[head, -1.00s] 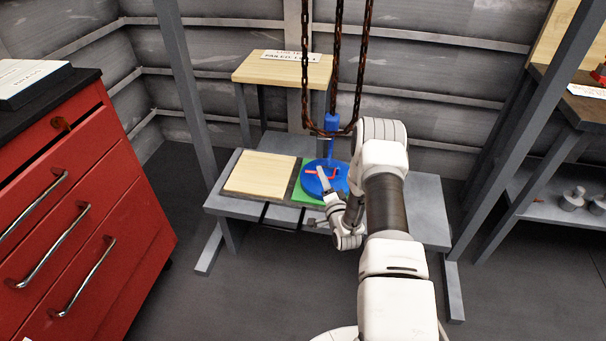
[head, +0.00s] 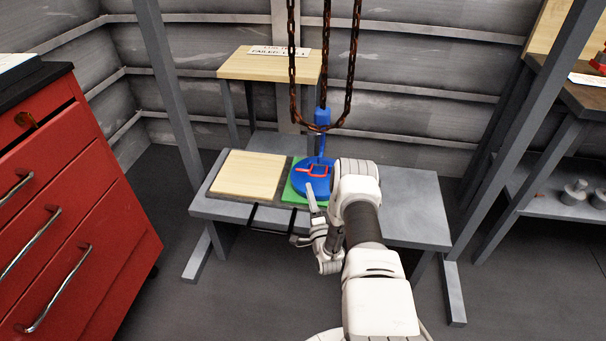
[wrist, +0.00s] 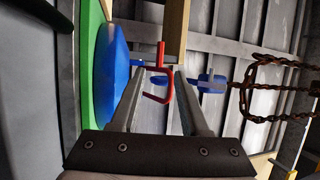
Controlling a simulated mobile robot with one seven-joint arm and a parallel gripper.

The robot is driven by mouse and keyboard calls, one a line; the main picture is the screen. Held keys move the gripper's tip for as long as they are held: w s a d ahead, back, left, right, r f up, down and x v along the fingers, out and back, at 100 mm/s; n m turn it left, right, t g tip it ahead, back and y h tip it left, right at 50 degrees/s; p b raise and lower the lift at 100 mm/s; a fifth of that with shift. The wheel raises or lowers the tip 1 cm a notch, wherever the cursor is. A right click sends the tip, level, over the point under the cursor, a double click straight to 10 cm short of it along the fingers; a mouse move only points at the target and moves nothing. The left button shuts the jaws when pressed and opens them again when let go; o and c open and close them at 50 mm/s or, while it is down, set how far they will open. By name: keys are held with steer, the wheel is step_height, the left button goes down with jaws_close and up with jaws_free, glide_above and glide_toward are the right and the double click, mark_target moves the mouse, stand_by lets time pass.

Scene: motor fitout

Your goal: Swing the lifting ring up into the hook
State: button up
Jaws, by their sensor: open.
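The red lifting ring (head: 314,170) is on top of the round blue motor body (head: 305,187), which sits on a green pad. In the wrist view the ring (wrist: 167,85) shows as an open red frame standing out from the blue body (wrist: 108,75), in line with the gap between my fingers. My gripper (head: 311,188) is open beside the ring; the wrist view shows both fingers apart (wrist: 160,75). I cannot tell whether a finger touches the ring. The blue hook (head: 322,118) hangs from chains above and behind the ring; it also shows in the wrist view (wrist: 211,83).
Rusty chains (head: 292,65) hang down around the hook. The motor stands on a grey bench (head: 410,205) beside a wooden board (head: 248,172). A wooden shelf (head: 265,66) with a sign is behind. A red drawer cabinet (head: 75,200) is at the left.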

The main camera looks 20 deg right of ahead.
mark_target(303, 171)
steer(key=b+x, duration=0.2)
steer(key=x, duration=0.7)
steer(key=shift+w+r, duration=0.1)
steer(key=shift+w, duration=0.3)
steer(key=shift+c, duration=0.2)
jaws_close()
stand_by(0.6)
